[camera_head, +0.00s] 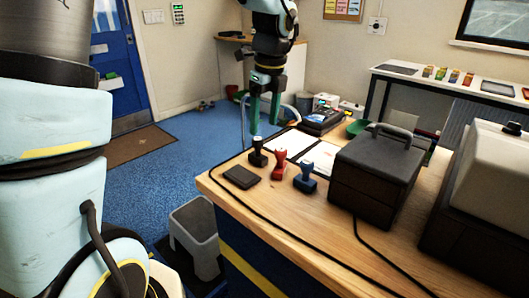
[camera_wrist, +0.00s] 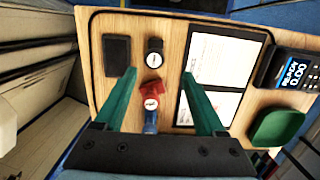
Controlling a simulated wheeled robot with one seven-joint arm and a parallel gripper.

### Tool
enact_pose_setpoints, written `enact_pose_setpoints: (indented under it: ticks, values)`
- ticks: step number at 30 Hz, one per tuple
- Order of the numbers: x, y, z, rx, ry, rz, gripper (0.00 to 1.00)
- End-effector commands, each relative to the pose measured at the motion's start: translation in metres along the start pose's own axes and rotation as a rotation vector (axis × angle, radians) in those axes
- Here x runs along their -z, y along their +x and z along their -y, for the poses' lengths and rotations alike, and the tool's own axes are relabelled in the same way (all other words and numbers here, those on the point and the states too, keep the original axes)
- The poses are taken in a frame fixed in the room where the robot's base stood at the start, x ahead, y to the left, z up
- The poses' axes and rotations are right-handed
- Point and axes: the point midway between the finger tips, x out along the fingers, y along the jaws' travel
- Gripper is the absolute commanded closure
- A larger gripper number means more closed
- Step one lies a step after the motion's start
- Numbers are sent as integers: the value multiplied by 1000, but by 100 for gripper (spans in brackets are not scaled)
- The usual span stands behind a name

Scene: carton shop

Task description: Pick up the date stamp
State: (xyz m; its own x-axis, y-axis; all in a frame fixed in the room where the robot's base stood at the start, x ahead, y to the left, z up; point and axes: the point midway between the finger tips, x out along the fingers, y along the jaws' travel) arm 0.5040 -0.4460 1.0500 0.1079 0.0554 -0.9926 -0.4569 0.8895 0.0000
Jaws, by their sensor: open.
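Three upright stamps stand in a row on the wooden desk (camera_head: 230,196): a black one (camera_head: 258,153), a red one (camera_head: 279,162) and a blue one (camera_head: 305,178). I cannot tell which is the date stamp. In the wrist view the black stamp (camera_wrist: 154,57), red stamp (camera_wrist: 152,92) and blue stamp (camera_wrist: 151,122) line up between my fingers. My gripper (camera_head: 264,121) is open and empty, pointing down above the desk. Its green fingers show apart in the wrist view (camera_wrist: 158,74), with the stamps below and clear of them.
A dark pad (camera_head: 241,177) lies left of the stamps. Clipboards with paper (camera_head: 290,142) lie behind them. A card terminal (camera_wrist: 290,70) and green bowl (camera_wrist: 278,127) are farther off. A dark handled box (camera_head: 375,180) stands right of the blue stamp. A cable runs along the desk's front.

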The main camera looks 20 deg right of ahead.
Motion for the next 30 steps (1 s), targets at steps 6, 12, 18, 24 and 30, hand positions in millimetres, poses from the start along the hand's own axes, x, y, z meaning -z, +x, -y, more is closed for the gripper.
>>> enact_pose_setpoints:
  ticks: [6,12,18,24,30]
  values:
    - [0,34,-1,-4,-1,-2,28]
    - [-1,48,-2,-2,-2,-1,28]
    - [-5,73,-10,-5,-3,-3,28]
    - [-5,95,-9,-1,-2,-1,28]
    - [-5,97,-9,-1,-3,-1,28]
